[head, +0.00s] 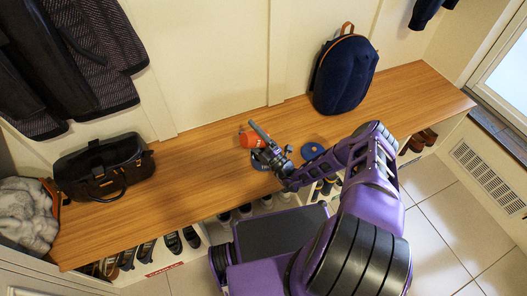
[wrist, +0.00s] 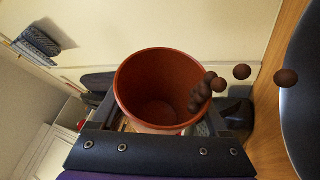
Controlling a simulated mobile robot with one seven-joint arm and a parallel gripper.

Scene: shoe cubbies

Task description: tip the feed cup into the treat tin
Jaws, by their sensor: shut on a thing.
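The orange feed cup (head: 250,139) is tilted in my gripper (head: 262,133) above the bench. In the wrist view I look into the cup (wrist: 150,85); its inside is bare except for brown balls (wrist: 203,95) clustered at its right lip. Two more balls (wrist: 242,72) are in the air to the right, the farther one in front of a dark round surface (wrist: 305,60), seemingly the tin. In the head view a dark blue round tin (head: 261,162) lies on the bench just below the cup, partly hidden by my gripper. Its contents cannot be seen.
A blue disc (head: 312,151), perhaps a lid, lies right of the tin. A navy backpack (head: 343,75) stands behind on the wooden bench (head: 205,145). A black bag (head: 104,167) and grey fleece (head: 27,216) are at left. Shoes fill the cubbies below.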

